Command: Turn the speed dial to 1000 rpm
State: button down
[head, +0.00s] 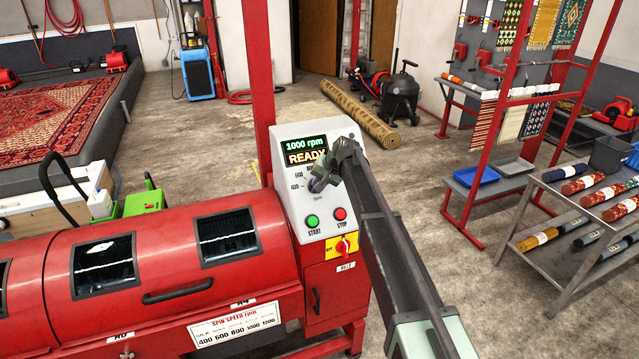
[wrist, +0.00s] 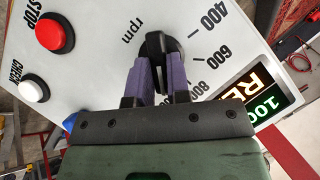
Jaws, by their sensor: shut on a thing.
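The speed dial (wrist: 153,44) is a black round knob on the white control panel (head: 283,138). In the wrist view, my gripper (wrist: 159,62) is shut on the dial, with a purple-padded finger on each side. In the head view, my gripper (head: 324,181) covers most of the dial and part of its scale. The marks 400, 600 and part of 800 show in the wrist view; the dial's pointer cannot be made out. The display (head: 306,151) above reads 1000 rpm and READY; it also shows partly in the wrist view (wrist: 262,98).
Below the dial are a green START button (head: 312,221) and a red STOP button (head: 340,214), with a red switch (head: 342,246) on a yellow plate lower down. In the wrist view, a white CHECK button (wrist: 34,91) sits near STOP. A red drum machine (head: 160,270) stands left.

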dwell(0.4)
jog(key=c, duration=1.1)
grip_release()
jog(key=p+v, duration=0.9)
jog(key=v, duration=0.1)
jog(key=shift+s+d+r, duration=0.1)
jog(key=shift+d+r, duration=0.1)
jog(key=shift+r, duration=0.05)
